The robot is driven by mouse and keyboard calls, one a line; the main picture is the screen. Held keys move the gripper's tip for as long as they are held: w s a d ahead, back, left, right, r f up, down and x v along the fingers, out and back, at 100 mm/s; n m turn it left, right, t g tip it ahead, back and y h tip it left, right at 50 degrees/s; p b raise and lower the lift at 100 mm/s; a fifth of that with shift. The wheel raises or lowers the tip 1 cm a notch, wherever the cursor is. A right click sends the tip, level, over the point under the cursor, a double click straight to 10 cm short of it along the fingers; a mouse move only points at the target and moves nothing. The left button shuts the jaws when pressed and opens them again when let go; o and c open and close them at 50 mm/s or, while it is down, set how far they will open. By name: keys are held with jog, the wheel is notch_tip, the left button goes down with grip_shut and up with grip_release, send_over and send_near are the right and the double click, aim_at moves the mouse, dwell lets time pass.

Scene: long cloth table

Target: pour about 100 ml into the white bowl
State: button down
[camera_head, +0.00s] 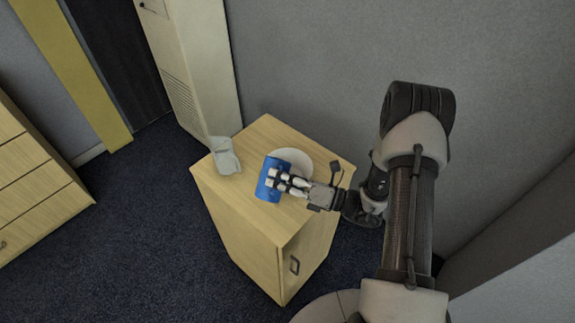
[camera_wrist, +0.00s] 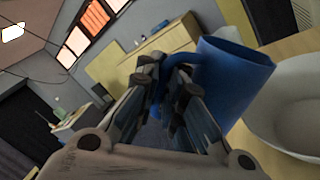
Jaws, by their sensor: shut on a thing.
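A blue mug (camera_head: 270,182) is in my gripper (camera_head: 284,183) over the table top. In the wrist view the blue mug (camera_wrist: 232,80) shows its handle between the fingers of my gripper (camera_wrist: 168,90), which is shut on it. The mug looks tilted, its mouth leaning toward the white bowl. The white bowl (camera_head: 299,157) sits just behind the mug and fingers, partly hidden by them. In the wrist view the bowl (camera_wrist: 285,105) is at the right, below the mug's mouth. The mug's contents and any liquid in the bowl cannot be seen.
A pale grey vessel (camera_head: 225,158) stands at the left back corner of the small wooden cabinet (camera_head: 240,206). The cabinet top is narrow, with bare wood at its front left. A tall pale cabinet (camera_head: 192,65) and a wall stand behind.

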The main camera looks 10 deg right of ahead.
jog(key=shift+w+d+m+y+p, duration=0.35)
jog(key=shift+d+m+p, duration=0.2)
jog(key=shift+m, duration=0.45)
jog(key=shift+s+d+f+m+t, duration=0.1)
jog(key=shift+s+d+m+t, duration=0.1)
jog(key=shift+d+m+t, duration=0.1)
dwell(0.5)
jog(key=shift+w+d+r+m+p, duration=0.3)
jog(key=shift+w+r+m+p, duration=0.25)
jog(key=shift+m+p, duration=0.4)
dwell(1.0)
jog(key=shift+s+a+f+n+t+b, duration=0.25)
jog(key=shift+s+a+n+b, duration=0.15)
jog(key=shift+n+b, duration=0.65)
jog(key=shift+s+a+f+n+t+b, duration=0.25)
jog(key=shift+s+a+n+b, duration=0.15)
jog(key=shift+n+b, duration=0.6)
jog(key=shift+s+a+f+n+t+b, duration=0.25)
jog(key=shift+s+n+b, duration=0.2)
jog(key=shift+n+b, duration=0.55)
